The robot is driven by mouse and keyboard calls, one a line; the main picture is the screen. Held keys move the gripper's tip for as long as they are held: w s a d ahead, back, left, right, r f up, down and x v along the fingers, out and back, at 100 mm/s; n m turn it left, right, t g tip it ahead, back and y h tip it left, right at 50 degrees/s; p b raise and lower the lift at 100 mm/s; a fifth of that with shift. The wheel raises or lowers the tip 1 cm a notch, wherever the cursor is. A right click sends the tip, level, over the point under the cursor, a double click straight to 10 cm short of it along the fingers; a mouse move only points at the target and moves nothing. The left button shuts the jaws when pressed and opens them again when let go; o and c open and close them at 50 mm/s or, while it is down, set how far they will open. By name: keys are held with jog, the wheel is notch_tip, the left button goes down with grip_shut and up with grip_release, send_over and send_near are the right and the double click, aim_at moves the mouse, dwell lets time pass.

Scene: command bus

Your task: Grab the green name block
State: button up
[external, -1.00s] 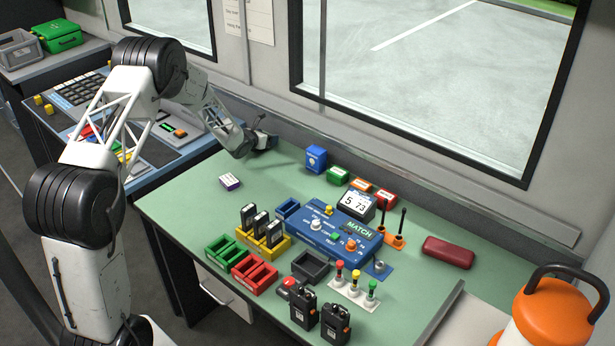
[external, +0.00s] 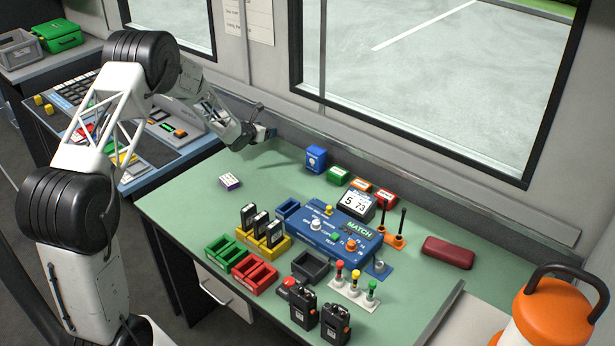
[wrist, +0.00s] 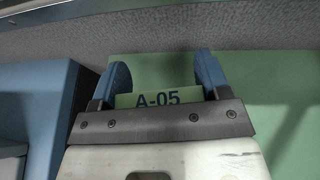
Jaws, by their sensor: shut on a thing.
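My gripper (external: 270,133) is at the back left of the green table, close to the wall ledge. In the wrist view its two blue fingers (wrist: 161,82) are shut on a pale green block (wrist: 157,98) marked "A-05". Only the block's upper part with the lettering shows; the gripper body hides the rest. I cannot make out this block in the external view. Another green block (external: 338,175) with a white label stands on the table to the right of my gripper, apart from it.
A blue box (external: 316,158), an orange block (external: 361,185) and a red block (external: 384,197) stand near the back. A purple-and-white block (external: 230,181) lies at the left. A blue console (external: 335,232), trays and radios fill the middle and front.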

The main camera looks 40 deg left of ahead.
jog(key=s+d, duration=0.2)
jog(key=s, duration=0.2)
jog(key=s+d+r, duration=0.1)
jog(key=s+d, duration=0.1)
jog(key=s, duration=0.3)
jog(key=s+d, duration=0.2)
jog(key=s, duration=0.2)
jog(key=shift+s+r, duration=0.15)
jog(key=shift+s, duration=0.25)
dwell(0.4)
